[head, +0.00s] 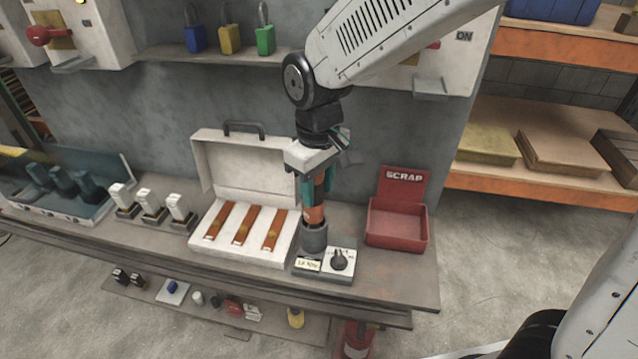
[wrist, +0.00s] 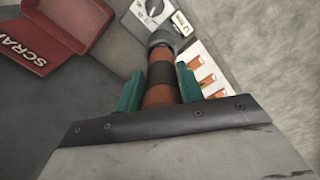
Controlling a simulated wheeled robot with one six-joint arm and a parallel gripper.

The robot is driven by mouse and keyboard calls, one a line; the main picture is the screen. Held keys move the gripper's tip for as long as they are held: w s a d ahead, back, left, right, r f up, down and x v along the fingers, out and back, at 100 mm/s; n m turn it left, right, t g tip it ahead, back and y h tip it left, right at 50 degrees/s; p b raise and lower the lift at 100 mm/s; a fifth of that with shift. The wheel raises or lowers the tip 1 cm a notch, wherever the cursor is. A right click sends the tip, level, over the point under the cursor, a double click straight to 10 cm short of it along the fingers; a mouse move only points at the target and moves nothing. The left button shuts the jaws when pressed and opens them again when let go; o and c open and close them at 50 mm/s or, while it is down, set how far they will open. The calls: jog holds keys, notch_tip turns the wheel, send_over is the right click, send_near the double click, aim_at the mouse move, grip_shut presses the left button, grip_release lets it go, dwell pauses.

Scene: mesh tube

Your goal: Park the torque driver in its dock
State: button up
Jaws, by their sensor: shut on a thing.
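The torque driver (head: 315,214) is an orange cylinder with a dark band, and it stands upright. My gripper (head: 316,186) points down, with its teal fingers shut around the driver's upper part. In the wrist view the two teal fingers lie on either side of the driver (wrist: 160,74). The driver's lower end meets a grey round collar (head: 314,238) on the dock base (head: 310,266). The base has a label plate and a dark dial (head: 340,259). I cannot tell how deep the driver's tip sits, as the collar hides it.
A red scrap bin (head: 397,222) stands close to the right of the dock. An open white case (head: 245,228) with orange strips is on the left. Several white-topped devices (head: 150,205) stand farther left. Padlocks (head: 229,38) sit on a shelf above. The bench's right front corner is clear.

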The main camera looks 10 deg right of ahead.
jog(key=shift+f, duration=1.35)
dwell(1.1)
jog(key=o, duration=1.2)
jog(key=shift+c, duration=0.2)
notch_tip(320, 180, up, 8)
jog(key=shift+f, duration=0.1)
jog(key=s+d+r+m, duration=0.2)
jog(key=s+d+m, duration=0.2)
jog(key=s+d, duration=0.5)
jog(key=s+d+r+m+t, duration=0.1)
jog(key=s+d+m, duration=0.3)
jog(key=s+d, duration=0.5)
jog(key=shift+s+d+r, duration=0.35)
jog(key=shift+d+r, duration=0.45)
jog(key=shift+d, duration=0.35)
